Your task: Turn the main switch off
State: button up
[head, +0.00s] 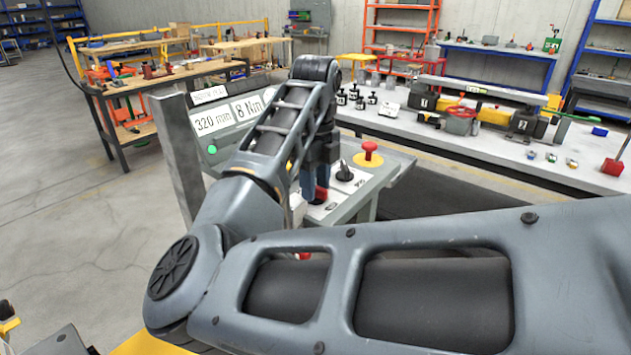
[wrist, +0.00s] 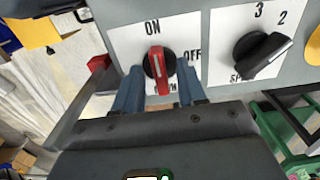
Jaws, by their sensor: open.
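The main switch is a red rotary knob (wrist: 159,72) on a white plate marked ON at the top and OFF at the right. Its handle stands nearly upright in the wrist view, in line with ON. My gripper (wrist: 160,66) is open, with one blue finger on each side of the red knob. Small gaps seem to show between fingers and knob; contact is hard to tell. In the head view my gripper (head: 315,182) points down at the panel, with the red knob (head: 320,195) partly hidden by it.
Right of the switch is a black selector knob (wrist: 263,52) with numbered positions. A red mushroom button (head: 369,150) on a yellow disc stands behind it. A white bench (head: 480,140) with jacks lies to the right.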

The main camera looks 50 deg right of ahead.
jog(key=shift+c, duration=0.2)
grip_shut()
